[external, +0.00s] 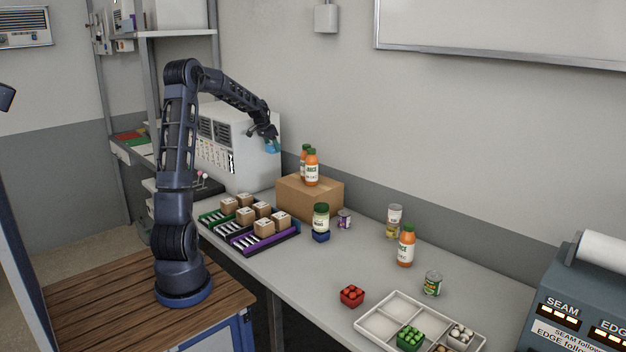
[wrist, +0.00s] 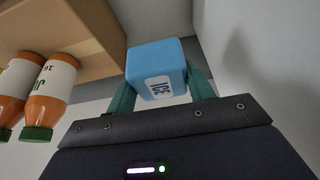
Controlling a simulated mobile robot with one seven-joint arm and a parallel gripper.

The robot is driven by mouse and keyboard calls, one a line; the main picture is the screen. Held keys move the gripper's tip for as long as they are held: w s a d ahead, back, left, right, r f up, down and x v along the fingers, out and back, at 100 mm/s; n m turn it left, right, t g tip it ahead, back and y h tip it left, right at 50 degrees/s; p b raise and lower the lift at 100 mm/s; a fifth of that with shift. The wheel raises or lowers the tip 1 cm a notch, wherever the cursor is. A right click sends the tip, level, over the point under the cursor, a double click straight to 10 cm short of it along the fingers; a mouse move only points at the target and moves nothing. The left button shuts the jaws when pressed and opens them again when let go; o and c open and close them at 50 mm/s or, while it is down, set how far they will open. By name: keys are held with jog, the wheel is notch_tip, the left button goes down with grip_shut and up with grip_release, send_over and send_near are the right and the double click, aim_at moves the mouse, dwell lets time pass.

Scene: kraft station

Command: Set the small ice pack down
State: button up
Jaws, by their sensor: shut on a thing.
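The small ice pack (wrist: 157,62) is a light blue block with a white label reading ICE. My gripper (wrist: 160,88) is shut on it, one teal finger on each side, in the wrist view. In the external view my gripper (external: 269,140) is raised in the air, in front of the white machine and to the left of and above the cardboard box. The ice pack shows there as a small blue patch (external: 271,147) at the fingertips, apart from the table.
A cardboard box (external: 310,198) carries two orange juice bottles (external: 311,168). Trays with small boxes (external: 264,227) lie left of it. A jar (external: 321,217) on a blue block, several cans, another bottle (external: 406,246) and a white divided tray (external: 376,325) stand rightward. The table's middle front is bare.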

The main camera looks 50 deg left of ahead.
notch_tip(320, 180, down, 24)
jog(key=shift+r, duration=0.2)
dwell(0.5)
jog(key=shift+f, duration=0.1)
jog(key=o, duration=1)
